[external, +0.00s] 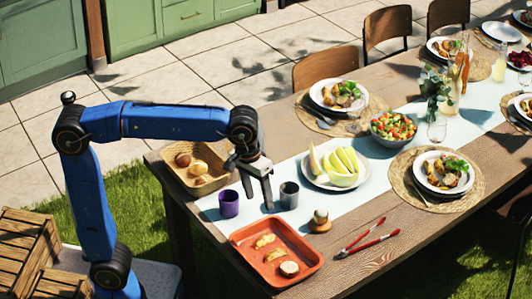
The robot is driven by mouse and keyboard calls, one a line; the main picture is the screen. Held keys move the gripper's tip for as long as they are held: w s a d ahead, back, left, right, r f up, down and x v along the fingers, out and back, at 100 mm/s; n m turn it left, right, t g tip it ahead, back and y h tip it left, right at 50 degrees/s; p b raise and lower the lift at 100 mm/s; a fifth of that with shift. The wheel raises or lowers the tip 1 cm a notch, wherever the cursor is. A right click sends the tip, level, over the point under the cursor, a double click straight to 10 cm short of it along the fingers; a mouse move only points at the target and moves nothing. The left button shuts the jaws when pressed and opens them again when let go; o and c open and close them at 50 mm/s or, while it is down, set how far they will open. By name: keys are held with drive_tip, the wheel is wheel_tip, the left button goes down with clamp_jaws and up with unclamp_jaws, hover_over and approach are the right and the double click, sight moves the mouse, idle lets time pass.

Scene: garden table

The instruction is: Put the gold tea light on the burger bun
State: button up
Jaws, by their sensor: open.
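A small round brown thing (320,226), which looks like the burger bun, sits on the table right of the grey cup. A small greyish-gold piece (320,214), perhaps the gold tea light, appears to rest on top of it; it is too small to be sure. My gripper (258,201) points down with its fingers apart and nothing visible between them. It is left of the bun, in front of or above the gap between the purple cup and the grey cup.
The purple cup (229,204) and grey cup (289,195) flank my gripper. An orange tray (248,263) with food pieces, red-handled tongs (363,237), a bread basket (175,177) and a melon plate (316,181) stand around. Bare wood lies right of the tray.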

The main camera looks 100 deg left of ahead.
drive_tip(key=s+d+f+m+t, duration=0.1)
drive_tip(key=s+d+f+m, duration=0.1)
drive_tip(key=s+f, duration=0.4)
drive_tip(key=s+d+f+m+t, duration=0.1)
drive_tip(key=s+d+f+m, duration=0.2)
drive_tip(key=s, duration=1)
drive_tip(key=s+d+f+m+t, duration=0.1)
drive_tip(key=s+d+f+m, duration=0.1)
drive_tip(key=s+f+m, duration=0.4)
drive_tip(key=s+f, duration=0.3)
drive_tip(key=shift+s+d+f, duration=0.15)
drive_tip(key=shift+s+d, duration=0.1)
drive_tip(key=shift+d, duration=0.15)
